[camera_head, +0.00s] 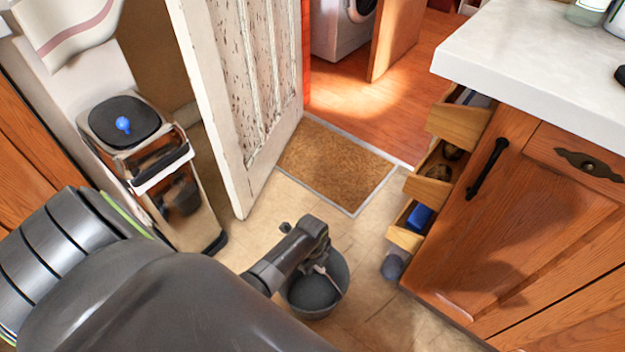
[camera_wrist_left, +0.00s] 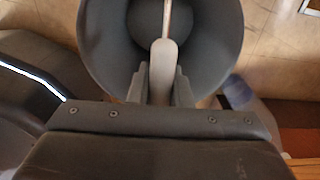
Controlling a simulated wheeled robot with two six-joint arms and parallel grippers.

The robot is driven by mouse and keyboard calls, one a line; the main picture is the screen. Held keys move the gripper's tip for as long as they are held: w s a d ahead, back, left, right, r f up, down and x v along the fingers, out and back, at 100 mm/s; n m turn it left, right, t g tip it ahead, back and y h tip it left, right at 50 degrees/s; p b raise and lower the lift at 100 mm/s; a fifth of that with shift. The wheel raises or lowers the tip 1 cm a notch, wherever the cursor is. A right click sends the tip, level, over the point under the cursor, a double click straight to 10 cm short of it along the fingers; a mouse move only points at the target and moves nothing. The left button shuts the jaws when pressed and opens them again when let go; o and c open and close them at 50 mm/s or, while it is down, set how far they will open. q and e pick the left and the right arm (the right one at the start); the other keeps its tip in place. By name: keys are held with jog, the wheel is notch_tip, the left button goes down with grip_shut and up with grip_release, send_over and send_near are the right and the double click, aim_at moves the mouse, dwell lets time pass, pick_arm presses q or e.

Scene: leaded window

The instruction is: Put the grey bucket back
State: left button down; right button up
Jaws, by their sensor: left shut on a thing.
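The grey bucket (camera_head: 312,292) is below the middle of the head view, over the tiled floor, its open top facing up. My left gripper (camera_head: 322,262) reaches over its rim. In the left wrist view, the bucket (camera_wrist_left: 100,45) fills the upper middle. There my left gripper (camera_wrist_left: 161,82) is shut on a pale, narrow piece that runs across the bucket's opening and looks like its handle. I cannot tell whether the bucket touches the floor. My arm hides part of its left side. My right gripper is not in view.
Three open drawers (camera_head: 428,187) jut from the wooden cabinet (camera_head: 515,215) on the right. A small grey-blue object (camera_head: 393,266) is below them. A shiny bin (camera_head: 165,185) stands left, beside a worn white door (camera_head: 240,90). A brown doormat (camera_head: 334,163) lies in the doorway.

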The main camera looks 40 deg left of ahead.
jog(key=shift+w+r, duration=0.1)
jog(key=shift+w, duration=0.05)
pick_arm(q)
jog(key=c, duration=1.3)
grip_release()
jog(key=shift+f, duration=0.1)
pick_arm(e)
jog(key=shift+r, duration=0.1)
